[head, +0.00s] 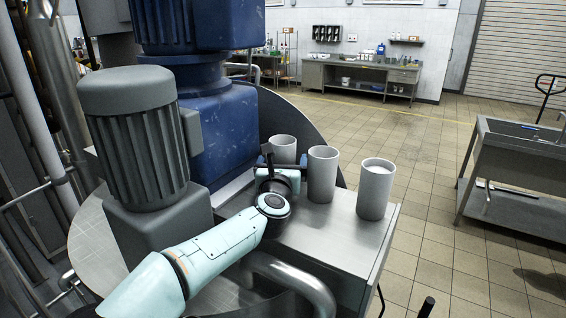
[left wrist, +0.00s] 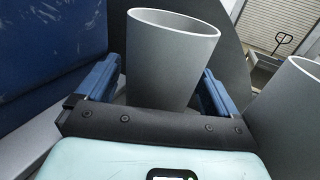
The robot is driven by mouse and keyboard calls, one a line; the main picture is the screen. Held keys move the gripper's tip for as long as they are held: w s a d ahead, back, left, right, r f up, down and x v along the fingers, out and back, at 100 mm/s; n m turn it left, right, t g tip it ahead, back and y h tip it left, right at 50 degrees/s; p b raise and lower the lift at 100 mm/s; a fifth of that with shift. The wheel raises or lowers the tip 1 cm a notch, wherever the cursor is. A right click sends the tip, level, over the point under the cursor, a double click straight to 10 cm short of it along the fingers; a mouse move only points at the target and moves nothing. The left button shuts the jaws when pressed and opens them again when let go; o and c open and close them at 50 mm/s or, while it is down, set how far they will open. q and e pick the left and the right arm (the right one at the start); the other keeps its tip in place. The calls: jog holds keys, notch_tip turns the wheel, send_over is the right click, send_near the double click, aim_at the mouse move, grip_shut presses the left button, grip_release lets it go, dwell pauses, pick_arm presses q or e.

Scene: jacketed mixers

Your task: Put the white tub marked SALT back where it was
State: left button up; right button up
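Three pale tubs stand in a row on a steel bench top: a left tub (head: 283,145), a middle tub (head: 322,174) and a right tub (head: 375,190). The right tub has white content near its rim. No SALT marking is readable on any of them. My left gripper (head: 282,160) is at the left tub, with its fingers on either side. In the left wrist view the left tub (left wrist: 165,60) stands upright between the blue fingers, narrow gaps seem to show, and its visible inside looks empty. The middle tub (left wrist: 292,120) is at the right edge there. My right gripper is not in view.
A blue machine housing (head: 222,130) and a grey motor (head: 135,135) stand close left of the tubs. The steel bench top (head: 310,232) is clear in front. A steel sink table (head: 515,150) stands at right, with open tiled floor between.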

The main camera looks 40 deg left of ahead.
pick_arm(q)
jog(key=shift+r, duration=0.15)
jog(key=b+v, duration=0.2)
jog(key=v, duration=0.8)
jog(key=shift+s+d+b, duration=0.2)
jog(key=shift+s+b, duration=0.1)
jog(key=shift+b, duration=0.1)
jog(key=shift+s+d, duration=0.35)
jog(key=shift+s, duration=0.2)
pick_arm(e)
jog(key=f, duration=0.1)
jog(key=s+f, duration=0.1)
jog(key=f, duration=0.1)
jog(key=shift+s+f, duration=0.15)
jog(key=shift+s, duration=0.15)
